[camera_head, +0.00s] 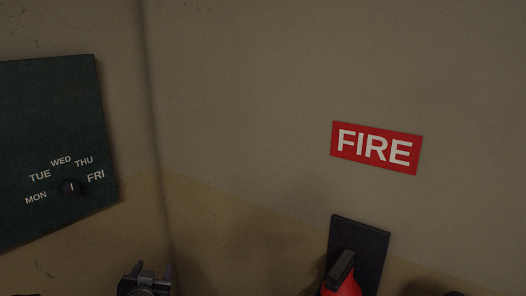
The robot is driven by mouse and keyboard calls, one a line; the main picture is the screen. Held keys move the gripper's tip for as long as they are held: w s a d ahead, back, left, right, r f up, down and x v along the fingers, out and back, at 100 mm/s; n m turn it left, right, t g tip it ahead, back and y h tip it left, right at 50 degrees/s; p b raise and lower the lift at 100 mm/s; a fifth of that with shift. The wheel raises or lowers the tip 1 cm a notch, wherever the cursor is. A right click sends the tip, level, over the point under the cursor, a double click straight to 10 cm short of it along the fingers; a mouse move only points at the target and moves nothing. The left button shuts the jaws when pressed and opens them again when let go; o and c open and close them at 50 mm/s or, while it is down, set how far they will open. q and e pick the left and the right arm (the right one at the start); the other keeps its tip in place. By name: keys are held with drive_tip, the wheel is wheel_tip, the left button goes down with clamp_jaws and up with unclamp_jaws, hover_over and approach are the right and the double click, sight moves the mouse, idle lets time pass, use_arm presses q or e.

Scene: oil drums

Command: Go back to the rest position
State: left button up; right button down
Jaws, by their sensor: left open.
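My left gripper (150,272) shows at the bottom edge of the head view, left of centre. Its two dark fingers stand apart and point up, with nothing seen between them. It is in front of the wall corner, and its lower part is cut off by the frame. I cannot make out my right gripper in this view.
A dark green panel (50,130) with a weekday dial (72,187) hangs on the left wall. A dark shape at the bottom right is unclear.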

use_arm(q)
drive_tip(key=s+d+f+n+g+h, duration=0.15)
drive_tip(key=s+d+f, duration=0.25)
drive_tip(key=f, duration=0.4)
drive_tip(key=s+d+f+g+h, duration=0.25)
drive_tip(key=s+d+f, duration=0.2)
drive_tip(key=f, duration=0.35)
drive_tip(key=s+d+f+g+h, duration=0.1)
drive_tip(key=s+d+f+g, duration=0.2)
drive_tip(key=d+f, duration=0.35)
drive_tip(key=s+d+f+g+h, duration=0.1)
drive_tip(key=s+d+f+g, duration=0.2)
drive_tip(key=s+f, duration=0.4)
drive_tip(key=s+d+f+g+h, duration=0.1)
drive_tip(key=s+d+f+g, duration=0.3)
drive_tip(key=s, duration=1.1)
wheel_tip(320, 180, down, 4)
drive_tip(key=shift+d+r+n, duration=0.25)
drive_tip(key=shift+d+n, duration=0.1)
